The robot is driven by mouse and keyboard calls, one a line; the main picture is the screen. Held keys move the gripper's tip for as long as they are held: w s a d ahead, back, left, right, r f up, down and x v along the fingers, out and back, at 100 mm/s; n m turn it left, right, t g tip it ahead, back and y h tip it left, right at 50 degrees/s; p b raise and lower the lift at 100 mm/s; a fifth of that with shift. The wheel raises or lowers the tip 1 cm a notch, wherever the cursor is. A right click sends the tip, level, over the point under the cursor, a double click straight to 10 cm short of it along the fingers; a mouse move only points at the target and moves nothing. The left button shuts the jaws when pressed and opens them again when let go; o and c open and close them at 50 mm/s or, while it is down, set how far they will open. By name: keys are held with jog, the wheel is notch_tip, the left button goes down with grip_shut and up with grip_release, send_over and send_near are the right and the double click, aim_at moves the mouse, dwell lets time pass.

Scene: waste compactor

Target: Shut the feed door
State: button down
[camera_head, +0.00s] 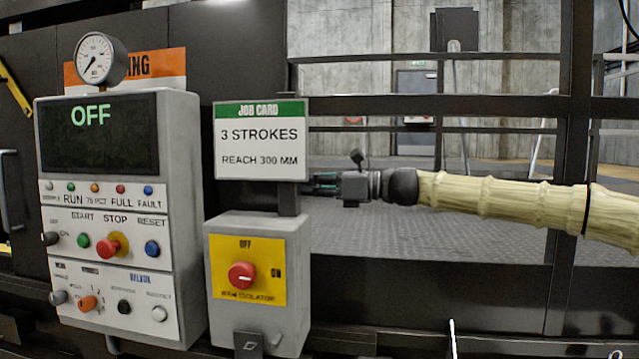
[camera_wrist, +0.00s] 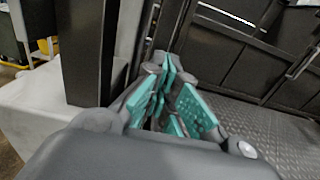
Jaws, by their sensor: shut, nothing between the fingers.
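My gripper (camera_head: 325,184) is at the end of my arm, which reaches in from the right in the head view. Its fingers are partly hidden behind the job card and its post. In the wrist view the teal finger pads of my gripper (camera_wrist: 168,70) are together at the tips, with nothing between them. A dark framed panel (camera_wrist: 240,48) stands beyond and to the right of the fingers there. I cannot tell for sure whether this panel is the feed door, and no contact with it shows.
A control box (camera_head: 125,215) with a screen reading OFF stands at the left. The job card (camera_head: 261,142) stands above the ram isolator box (camera_head: 255,325). Dark rails (camera_head: 430,105) cross behind my arm. A dark post (camera_wrist: 88,50) is close left of the fingers. Chequered floor (camera_wrist: 270,130) is open.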

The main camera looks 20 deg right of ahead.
jog(key=shift+w+a, duration=0.25)
jog(key=shift+w, duration=0.2)
jog(key=shift+w+f, duration=0.1)
jog(key=shift+a, duration=0.3)
